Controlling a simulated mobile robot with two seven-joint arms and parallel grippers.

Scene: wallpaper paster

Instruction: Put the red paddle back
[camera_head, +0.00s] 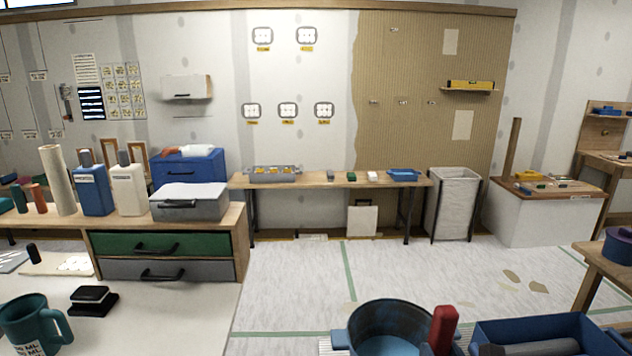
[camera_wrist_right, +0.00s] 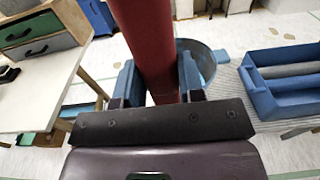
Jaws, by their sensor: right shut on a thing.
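The red paddle (camera_head: 443,328) stands up at the bottom of the head view, beside the rim of a blue bucket (camera_head: 378,318). Its thick red length (camera_wrist_right: 148,40) fills the middle of the right wrist view. My right gripper (camera_wrist_right: 157,84) is shut on it, with one blue finger on each side. In the head view only bits of this gripper show at the bottom edge, around the paddle's lower part. The paddle's lower end is hidden in the head view. The bucket shows partly behind the paddle in the wrist view (camera_wrist_right: 207,65). My left gripper is not in view.
A blue tray (camera_head: 482,325) holding a grey cylinder is right of the paddle. A white-topped bench (camera_head: 180,318) with a teal mug (camera_head: 28,322) is at left, near a drawer cabinet (camera_head: 243,245). Open floor (camera_head: 290,285) lies between the bench and the bucket.

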